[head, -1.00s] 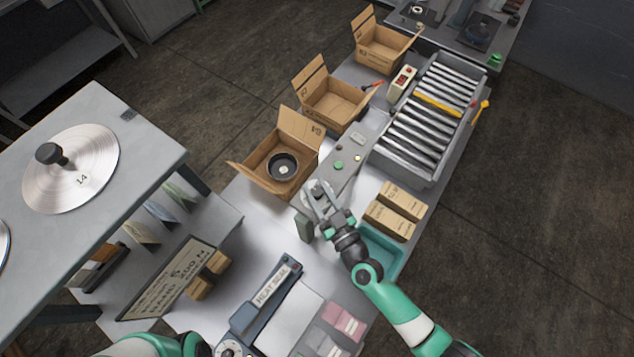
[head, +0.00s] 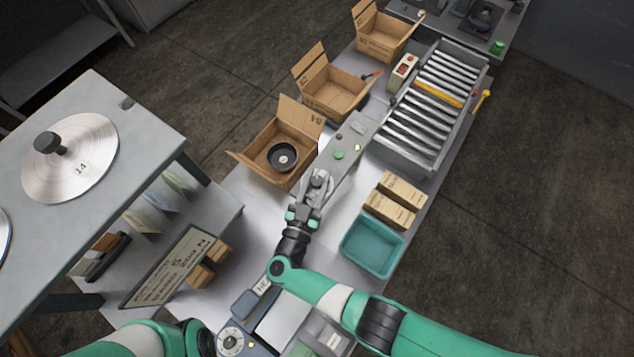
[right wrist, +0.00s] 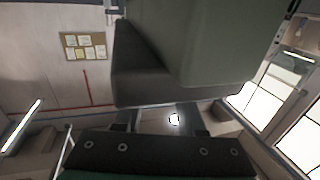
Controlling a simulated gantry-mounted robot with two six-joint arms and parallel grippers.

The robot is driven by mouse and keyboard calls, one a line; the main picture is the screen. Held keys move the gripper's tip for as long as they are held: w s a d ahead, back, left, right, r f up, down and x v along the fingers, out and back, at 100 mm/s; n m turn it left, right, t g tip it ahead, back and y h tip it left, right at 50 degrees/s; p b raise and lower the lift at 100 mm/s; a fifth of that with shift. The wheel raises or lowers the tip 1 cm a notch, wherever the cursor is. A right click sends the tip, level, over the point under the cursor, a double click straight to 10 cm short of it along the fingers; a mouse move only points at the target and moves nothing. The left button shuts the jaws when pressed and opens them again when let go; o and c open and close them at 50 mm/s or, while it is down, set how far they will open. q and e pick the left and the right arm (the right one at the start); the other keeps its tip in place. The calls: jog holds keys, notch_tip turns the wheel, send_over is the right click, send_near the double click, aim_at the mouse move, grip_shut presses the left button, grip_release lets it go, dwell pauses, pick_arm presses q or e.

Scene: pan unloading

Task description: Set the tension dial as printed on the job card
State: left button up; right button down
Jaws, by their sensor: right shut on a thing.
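The grey control panel (head: 347,142) runs along the middle of the table. My right gripper (head: 318,184) is at its near end, shut on what appears to be the tension dial, a small grey knob mostly hidden by the fingers. The dial's scale and setting cannot be read. In the right wrist view a large grey-green block (right wrist: 215,45) fills the upper middle, and the grip itself is not clear. The job card (head: 165,272) is a tilted cream board with dark lettering at the lower left, hard to read. My left arm shows at the bottom left, its gripper out of view.
An open carton (head: 262,171) with a dark round pan (head: 283,157) stands left of the panel. Two cartons stand behind it. A roller conveyor (head: 400,148), brown boxes (head: 389,211) and a teal tray (head: 370,267) are at right. A heat sealer with a white dial (head: 230,341) is in front.

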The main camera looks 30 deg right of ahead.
jog(key=shift+m+g+h+b, duration=0.5)
jog(key=shift+g+b, duration=0.05)
jog(key=shift+g, duration=0.05)
jog(key=shift+r, duration=0.1)
jog(key=c, duration=0.5)
grip_release()
jog(key=b+v, duration=0.1)
jog(key=v, duration=1)
jog(key=shift+s+a+b, duration=0.15)
jog(key=shift+a+b, duration=0.1)
jog(key=shift+b, duration=0.1)
